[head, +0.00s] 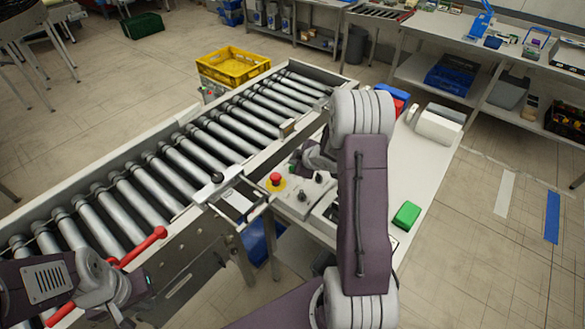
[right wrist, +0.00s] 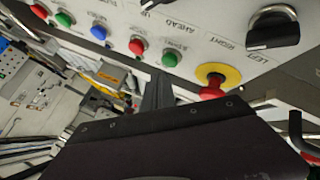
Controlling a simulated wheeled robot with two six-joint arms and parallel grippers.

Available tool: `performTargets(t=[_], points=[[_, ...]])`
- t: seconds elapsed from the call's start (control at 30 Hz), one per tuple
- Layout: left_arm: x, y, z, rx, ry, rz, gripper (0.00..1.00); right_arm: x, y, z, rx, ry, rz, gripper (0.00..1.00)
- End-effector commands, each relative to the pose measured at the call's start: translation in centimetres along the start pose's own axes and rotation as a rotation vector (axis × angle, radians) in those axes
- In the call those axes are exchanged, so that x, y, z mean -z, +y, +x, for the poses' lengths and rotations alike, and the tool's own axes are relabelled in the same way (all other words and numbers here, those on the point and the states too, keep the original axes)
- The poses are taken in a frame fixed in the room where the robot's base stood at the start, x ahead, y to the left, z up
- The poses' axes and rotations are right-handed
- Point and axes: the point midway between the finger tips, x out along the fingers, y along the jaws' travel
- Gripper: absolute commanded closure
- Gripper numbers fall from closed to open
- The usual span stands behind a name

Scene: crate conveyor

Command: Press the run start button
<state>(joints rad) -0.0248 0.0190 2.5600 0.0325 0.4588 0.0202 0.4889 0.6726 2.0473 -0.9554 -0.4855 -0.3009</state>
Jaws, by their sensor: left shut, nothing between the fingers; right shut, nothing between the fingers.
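The grey control panel (head: 296,200) stands beside the roller conveyor in the head view, partly hidden by my right arm. In the right wrist view, the panel face carries a green button (right wrist: 169,60), with a red button (right wrist: 137,46) beside it. Another green button (right wrist: 63,19) lies further left. The small labels are too blurred to tell which is run start. My right gripper (right wrist: 157,92) is shut and empty, its tip close below the first green button; contact cannot be told. My left gripper (head: 140,288) is shut and empty at the lower left, by the conveyor's side.
A red mushroom button on a yellow disc (right wrist: 211,82) and a black selector knob (right wrist: 273,30) are right of the gripper tip. A red lever (head: 140,247) is near my left gripper. A green block (head: 406,215) lies on the white bench, and a yellow crate (head: 232,65) stands behind the conveyor.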

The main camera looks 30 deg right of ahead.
Motion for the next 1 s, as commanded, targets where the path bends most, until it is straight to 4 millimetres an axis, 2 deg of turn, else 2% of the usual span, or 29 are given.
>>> performTargets(t=[1.0], points=[[-0.07,-0.01,0.65,0.0,0.0,0.0,1.0,-0.42,-0.44,0.58,0.0,0.0,0.0,1.0]])
